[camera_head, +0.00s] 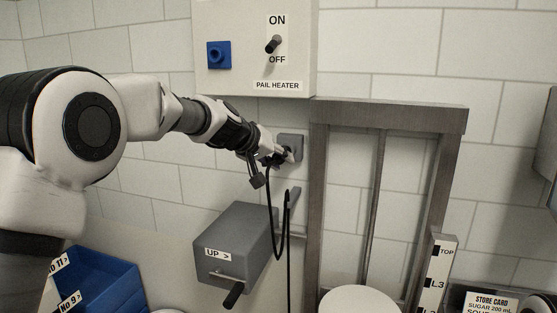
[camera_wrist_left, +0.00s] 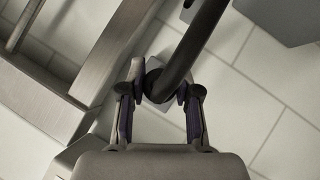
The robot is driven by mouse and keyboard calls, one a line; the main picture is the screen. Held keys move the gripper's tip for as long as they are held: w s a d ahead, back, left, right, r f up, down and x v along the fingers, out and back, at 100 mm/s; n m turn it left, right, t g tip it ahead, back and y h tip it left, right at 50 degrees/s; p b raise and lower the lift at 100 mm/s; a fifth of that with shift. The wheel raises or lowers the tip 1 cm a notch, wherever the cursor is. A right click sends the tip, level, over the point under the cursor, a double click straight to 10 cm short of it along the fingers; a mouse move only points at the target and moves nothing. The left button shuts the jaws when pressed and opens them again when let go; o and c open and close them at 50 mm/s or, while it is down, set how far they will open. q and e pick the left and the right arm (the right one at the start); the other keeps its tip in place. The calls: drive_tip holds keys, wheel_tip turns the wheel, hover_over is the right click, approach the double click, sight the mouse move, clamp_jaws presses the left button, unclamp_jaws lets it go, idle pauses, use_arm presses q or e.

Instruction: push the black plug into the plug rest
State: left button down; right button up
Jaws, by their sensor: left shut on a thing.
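The plug rest (camera_head: 297,141) is a small grey block on the tiled wall, below the white heater box. My left gripper (camera_head: 285,156) is in front of it, shut on the black plug. In the left wrist view the plug (camera_wrist_left: 154,82) sits between the fingertips of my left gripper (camera_wrist_left: 160,88), and its thick black cable (camera_wrist_left: 196,40) bends away upward. In the head view the cable (camera_head: 273,215) hangs down in a loop. The plug's front is hidden, so I cannot tell how deep it sits in the rest. My right gripper does not show.
The white PAIL HEATER box (camera_head: 255,72) has a blue socket (camera_head: 219,55) and a switch (camera_head: 273,44). A grey crank box (camera_head: 236,248) is below the gripper. A metal frame (camera_head: 320,180) stands close to the right. Blue bins (camera_head: 105,283) are at lower left.

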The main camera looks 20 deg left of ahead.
use_arm(q)
drive_tip(key=c, duration=0.7)
unclamp_jaws()
drive_tip(key=shift+c, duration=0.2)
drive_tip(key=v, duration=1.2)
